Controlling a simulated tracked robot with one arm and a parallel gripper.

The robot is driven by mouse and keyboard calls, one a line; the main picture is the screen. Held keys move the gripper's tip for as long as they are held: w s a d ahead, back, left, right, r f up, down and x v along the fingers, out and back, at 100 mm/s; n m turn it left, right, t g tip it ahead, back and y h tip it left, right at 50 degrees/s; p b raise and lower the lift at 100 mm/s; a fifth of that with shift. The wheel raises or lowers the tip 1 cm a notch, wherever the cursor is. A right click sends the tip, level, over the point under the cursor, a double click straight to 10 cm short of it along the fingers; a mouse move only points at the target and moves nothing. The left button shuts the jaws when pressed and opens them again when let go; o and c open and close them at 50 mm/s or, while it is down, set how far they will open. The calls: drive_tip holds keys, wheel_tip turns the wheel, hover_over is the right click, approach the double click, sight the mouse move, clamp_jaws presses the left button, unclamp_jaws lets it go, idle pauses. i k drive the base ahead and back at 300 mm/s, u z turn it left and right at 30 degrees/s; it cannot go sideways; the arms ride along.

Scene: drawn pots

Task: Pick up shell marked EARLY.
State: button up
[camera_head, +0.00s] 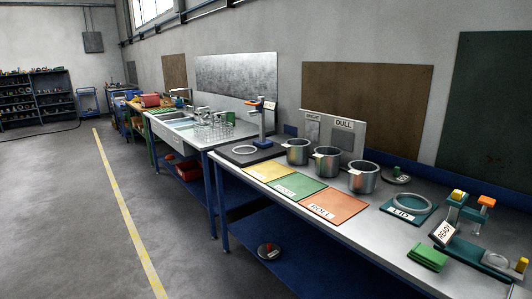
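Three open metal pots stand in a row on the workbench: the left pot (298,153), the middle pot (327,166) and the right pot (364,178). Each has a small pale tag at its left side. The tags are too small to read, so I cannot tell which pot, if any, is marked EARLY. The pots are upright and apart from each other. My gripper does not show in this view.
Yellow (266,170), green (298,186) and orange (335,206) mats lie before the pots. A teal tray (408,208) with a ring and a READY-labelled fixture (444,234) stand at right. A BRIGHT/DULL board (334,125) stands behind. Clear floor (80,205) lies at left.

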sight(361, 178)
drive_tip(key=u, duration=0.45)
drive_tip(key=i, duration=2.55)
drive_tip(key=z, duration=0.85)
drive_tip(key=k, duration=0.65)
drive_tip(key=z, duration=0.25)
drive_tip(key=i, duration=0.75)
drive_tip(key=u, duration=0.05)
